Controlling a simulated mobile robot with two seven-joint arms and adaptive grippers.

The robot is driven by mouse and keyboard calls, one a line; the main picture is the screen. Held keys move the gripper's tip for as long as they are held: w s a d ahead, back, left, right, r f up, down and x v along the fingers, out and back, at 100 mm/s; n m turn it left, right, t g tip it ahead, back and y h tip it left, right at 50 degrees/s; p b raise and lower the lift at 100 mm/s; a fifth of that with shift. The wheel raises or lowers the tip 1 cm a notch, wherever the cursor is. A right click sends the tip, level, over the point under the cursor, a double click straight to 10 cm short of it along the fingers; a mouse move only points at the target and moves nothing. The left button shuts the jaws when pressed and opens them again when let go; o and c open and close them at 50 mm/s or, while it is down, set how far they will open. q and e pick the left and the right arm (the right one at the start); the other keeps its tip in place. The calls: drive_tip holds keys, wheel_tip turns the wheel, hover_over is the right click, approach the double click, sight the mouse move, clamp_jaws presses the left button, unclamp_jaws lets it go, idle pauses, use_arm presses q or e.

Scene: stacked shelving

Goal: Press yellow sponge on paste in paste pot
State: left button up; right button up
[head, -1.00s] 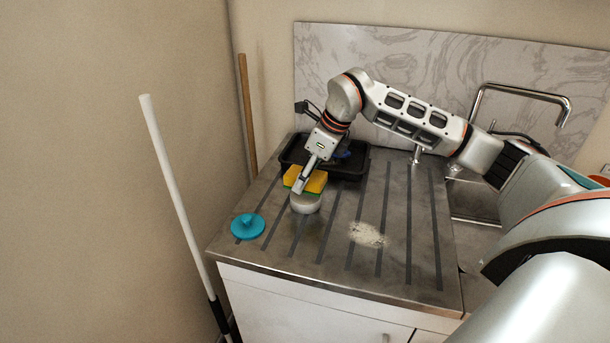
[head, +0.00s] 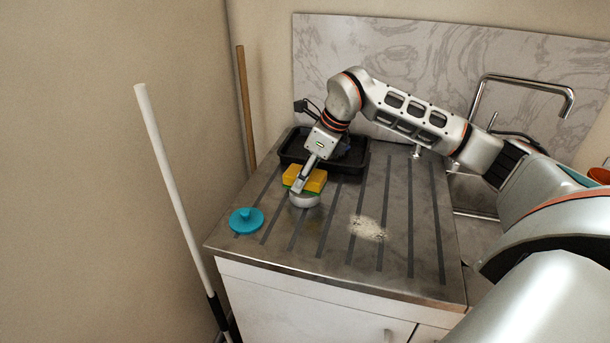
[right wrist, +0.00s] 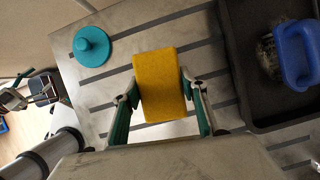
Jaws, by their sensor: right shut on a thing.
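The yellow sponge (head: 312,181) with a green underside is held between the fingers of my right gripper (head: 300,185). In the right wrist view the yellow sponge (right wrist: 161,75) sits between the two fingers of the right gripper (right wrist: 160,88). The paste pot (head: 305,201), a low round grey pot, stands on the counter directly below the sponge. The sponge and gripper cover much of its top, so I cannot see the paste or tell whether the sponge touches it. In the right wrist view the pot is hidden behind the sponge.
A teal round lid with a knob (head: 246,220) lies left of the pot. A black tray (head: 350,170) stands behind, holding a blue-handled brush (right wrist: 295,55). A pale stain (head: 368,228) marks the ribbed steel counter (head: 395,270). A tap (head: 520,84) is at the right.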

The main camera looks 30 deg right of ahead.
drive_tip(key=shift+f, duration=0.5)
idle(0.5)
drive_tip(key=shift+f, duration=0.15)
idle(1.7)
wheel_tip(320, 180, up, 6)
drive_tip(key=p, duration=0.5)
drive_tip(key=shift+f, duration=0.25)
drive_tip(key=shift+r+p, duration=0.75)
drive_tip(key=shift+r, duration=0.15)
drive_tip(key=shift+f, duration=0.1)
